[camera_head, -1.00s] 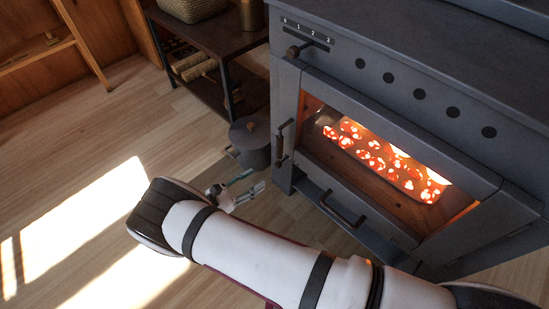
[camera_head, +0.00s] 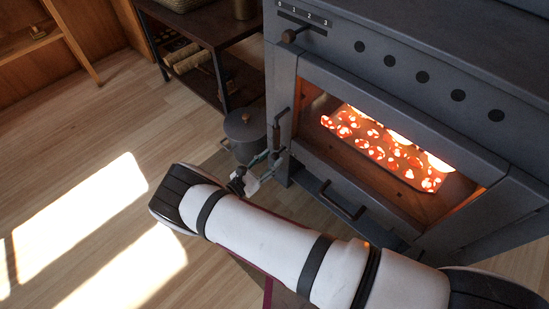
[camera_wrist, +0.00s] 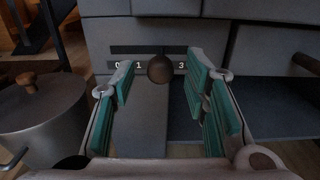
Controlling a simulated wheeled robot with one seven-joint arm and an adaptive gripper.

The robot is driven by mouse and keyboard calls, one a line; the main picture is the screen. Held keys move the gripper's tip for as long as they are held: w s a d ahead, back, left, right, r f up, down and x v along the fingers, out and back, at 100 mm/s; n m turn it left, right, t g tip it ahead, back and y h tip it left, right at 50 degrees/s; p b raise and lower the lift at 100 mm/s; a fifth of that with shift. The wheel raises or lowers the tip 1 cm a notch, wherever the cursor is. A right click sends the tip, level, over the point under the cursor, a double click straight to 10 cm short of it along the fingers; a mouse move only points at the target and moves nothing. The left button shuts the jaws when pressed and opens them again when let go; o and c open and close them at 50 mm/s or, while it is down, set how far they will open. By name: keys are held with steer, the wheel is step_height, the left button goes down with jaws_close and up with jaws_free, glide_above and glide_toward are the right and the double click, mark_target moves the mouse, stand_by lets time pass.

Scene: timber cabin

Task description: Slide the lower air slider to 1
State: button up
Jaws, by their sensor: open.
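The lower air slider's round brown knob (camera_wrist: 160,68) shows in the wrist view on the dark stove front, in line with a scale reading 0, 1 and 3. The knob sits between 1 and 3, and the 2 is not visible. My gripper (camera_wrist: 159,76) is open, with its green-padded fingers to the left and right of the knob in the picture. I cannot tell whether they touch it. In the head view my gripper (camera_head: 270,160) is by the stove's lower left, and the lower slider cannot be made out there.
The stove (camera_head: 400,110) has a glowing window, a door handle and a lower drawer handle (camera_head: 342,200). An upper slider knob (camera_head: 289,36) is near its top left. A lidded pot (camera_head: 245,128) stands close to my gripper. A dark shelf (camera_head: 225,50) is behind.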

mark_target(281, 151)
steer(key=shift+x, duration=1.2)
jaws_close()
